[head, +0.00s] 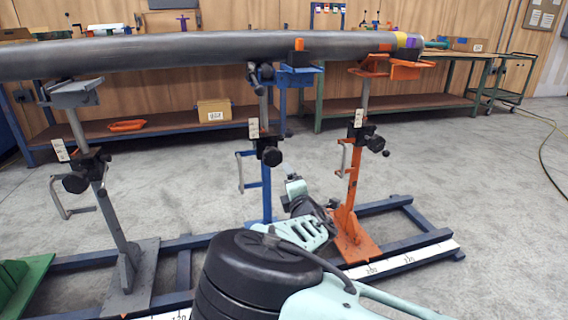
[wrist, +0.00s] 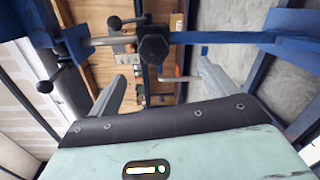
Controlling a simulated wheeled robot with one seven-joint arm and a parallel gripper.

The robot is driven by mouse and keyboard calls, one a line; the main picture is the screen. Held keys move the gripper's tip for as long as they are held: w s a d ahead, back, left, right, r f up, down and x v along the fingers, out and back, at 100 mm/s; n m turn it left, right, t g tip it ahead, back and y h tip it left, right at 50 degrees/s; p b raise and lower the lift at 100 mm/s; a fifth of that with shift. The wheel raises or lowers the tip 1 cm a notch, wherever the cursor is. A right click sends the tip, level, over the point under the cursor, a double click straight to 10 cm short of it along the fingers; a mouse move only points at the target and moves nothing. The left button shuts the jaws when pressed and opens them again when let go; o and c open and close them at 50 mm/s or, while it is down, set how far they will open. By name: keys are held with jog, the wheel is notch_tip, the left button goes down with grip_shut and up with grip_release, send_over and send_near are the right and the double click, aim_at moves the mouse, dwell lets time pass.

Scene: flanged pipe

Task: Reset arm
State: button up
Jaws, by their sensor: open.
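My gripper (wrist: 162,70) is open in the wrist view, its two pale fingers spread with nothing between them that I can see held. Beyond the fingers is the blue pipe stand (wrist: 220,38), lying sideways in this picture, with its black clamp knob (wrist: 153,48). I cannot tell how far the fingers are from it. In the head view my arm reaches forward low, in front of the blue stand (head: 266,190). The gripper fingers are not clear there. The long grey pipe (head: 190,56) rests across the stands and also shows at the left of the wrist view (wrist: 68,85).
A grey stand (head: 108,220) is left of the blue one and an orange stand (head: 352,185) is right. They stand on a blue floor frame (head: 400,258) with a white scale. Workbenches (head: 400,103) line the back wall. Open concrete floor (head: 490,190) lies to the right.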

jog(key=s+d+f+m+g+h, duration=0.4)
jog(key=s+d+f+m+g, duration=0.35)
jog(key=s+d+m, duration=0.3)
jog(key=s+a+r+m+g+y, duration=0.15)
jog(key=s+r+g, duration=0.3)
jog(key=s, duration=0.45)
jog(key=s+a+r+m+g+y, duration=0.1)
jog(key=s+a+r+m+g, duration=0.3)
jog(key=s, duration=0.6)
jog(key=s+d+r+g+h, duration=0.1)
jog(key=s+d+r, duration=0.25)
jog(key=s, duration=0.45)
jog(key=s+d+r, duration=0.2)
jog(key=s+r, duration=0.3)
jog(key=s, duration=0.3)
notch_tip(320, 180, up, 32)
jog(key=p, duration=3.2)
jog(key=shift+s+d+n, duration=0.2)
jog(key=shift+d+n, duration=0.15)
jog(key=shift+n, duration=0.05)
